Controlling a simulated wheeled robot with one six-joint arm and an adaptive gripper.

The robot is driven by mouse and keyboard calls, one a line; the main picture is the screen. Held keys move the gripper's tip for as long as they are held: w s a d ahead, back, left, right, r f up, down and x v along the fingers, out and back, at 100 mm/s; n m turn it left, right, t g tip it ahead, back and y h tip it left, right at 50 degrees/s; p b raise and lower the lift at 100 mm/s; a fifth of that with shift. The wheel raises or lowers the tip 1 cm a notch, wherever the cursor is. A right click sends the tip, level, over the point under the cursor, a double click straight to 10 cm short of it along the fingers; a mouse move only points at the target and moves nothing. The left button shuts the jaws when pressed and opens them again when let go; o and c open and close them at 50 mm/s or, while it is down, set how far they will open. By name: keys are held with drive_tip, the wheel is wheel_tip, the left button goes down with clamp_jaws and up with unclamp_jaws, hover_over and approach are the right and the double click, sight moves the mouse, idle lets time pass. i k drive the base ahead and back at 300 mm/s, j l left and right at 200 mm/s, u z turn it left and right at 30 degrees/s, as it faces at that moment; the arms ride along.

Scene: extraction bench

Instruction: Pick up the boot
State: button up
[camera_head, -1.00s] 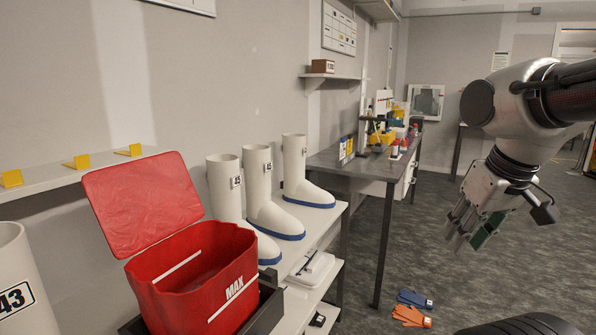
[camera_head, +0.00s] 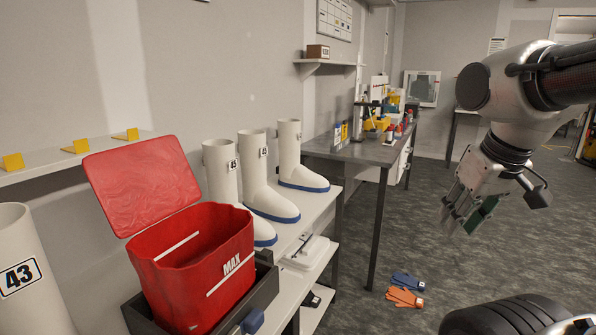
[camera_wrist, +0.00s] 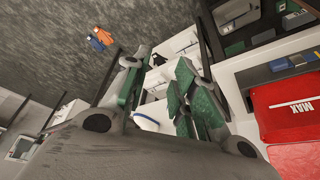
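Three white boots with blue soles stand upright in a row on a white bench: a near one (camera_head: 221,172), a middle one (camera_head: 255,175) and a far one (camera_head: 290,150). Small number labels are on their shafts; the far one's label is hard to read. Another white boot shaft (camera_head: 25,250), labelled 43, is at the lower left; its foot is out of view. My gripper (camera_head: 466,208) hangs open and empty over the floor, well to the right of the boots. In the wrist view its green-padded fingers (camera_wrist: 157,92) are apart, with a blue-edged white shape partly behind them.
A red lidded bin (camera_head: 190,275) marked MAX, lid open, stands in a dark tray (camera_head: 262,295) in front of the near boots. A grey table (camera_head: 360,150) with bottles stands beyond. Gloves (camera_head: 404,297) lie on the floor. Floor between table and gripper is clear.

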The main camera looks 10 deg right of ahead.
sight(292, 174)
drive_tip(key=k+l+z, duration=0.15)
drive_tip(key=l, duration=0.15)
drive_tip(key=l+z, duration=0.15)
drive_tip(key=i+l+z, duration=0.85)
drive_tip(key=i+u, duration=0.3)
drive_tip(key=i, duration=0.4)
drive_tip(key=i+j+u, duration=0.1)
drive_tip(key=i+u, duration=0.15)
drive_tip(key=u, duration=0.15)
drive_tip(key=i+u, duration=0.25)
drive_tip(key=u, duration=0.2)
drive_tip(key=i+u, duration=0.25)
drive_tip(key=u, duration=0.15)
drive_tip(key=i+l+u, duration=0.2)
drive_tip(key=u, duration=0.25)
drive_tip(key=i+u, duration=0.55)
